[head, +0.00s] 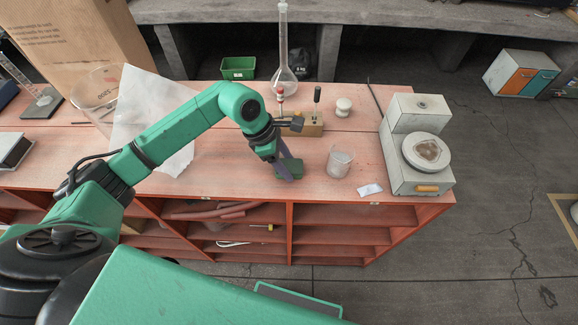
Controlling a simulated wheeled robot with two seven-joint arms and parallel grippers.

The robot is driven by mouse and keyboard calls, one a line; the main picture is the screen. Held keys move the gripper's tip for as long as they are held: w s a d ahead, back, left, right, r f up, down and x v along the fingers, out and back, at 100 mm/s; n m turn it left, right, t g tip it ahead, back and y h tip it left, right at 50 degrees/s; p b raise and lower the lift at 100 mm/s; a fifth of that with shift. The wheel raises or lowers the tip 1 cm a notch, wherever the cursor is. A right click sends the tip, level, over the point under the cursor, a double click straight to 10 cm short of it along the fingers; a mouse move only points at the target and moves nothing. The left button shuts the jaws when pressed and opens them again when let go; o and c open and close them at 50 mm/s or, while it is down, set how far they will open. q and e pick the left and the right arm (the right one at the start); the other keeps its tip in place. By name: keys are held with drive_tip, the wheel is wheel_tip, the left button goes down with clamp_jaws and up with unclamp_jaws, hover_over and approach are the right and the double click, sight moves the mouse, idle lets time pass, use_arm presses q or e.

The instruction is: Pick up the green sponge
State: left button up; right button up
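The green sponge (292,168) lies on the red-orange bench top (225,180), left of the glass beaker. My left gripper (285,172) reaches down from above, and its grey finger crosses in front of the sponge and hides part of it. The finger looks close to or touching the sponge. The gap between the two fingers does not show clearly, so I cannot tell whether they are closed on it. The sponge looks at bench level. My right gripper is not in view.
A glass beaker (339,162) stands just right of the sponge. A wooden block with tools (312,128) and a tall flask (284,80) stand behind. A white device (408,165) fills the right end; a white packet (369,190) lies near the front edge.

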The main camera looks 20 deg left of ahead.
sight(287, 166)
use_arm(q)
drive_tip(key=c, duration=0.6)
drive_tip(key=shift+r, duration=0.1)
wheel_tip(287, 166, up, 20)
drive_tip(key=b, duration=0.3)
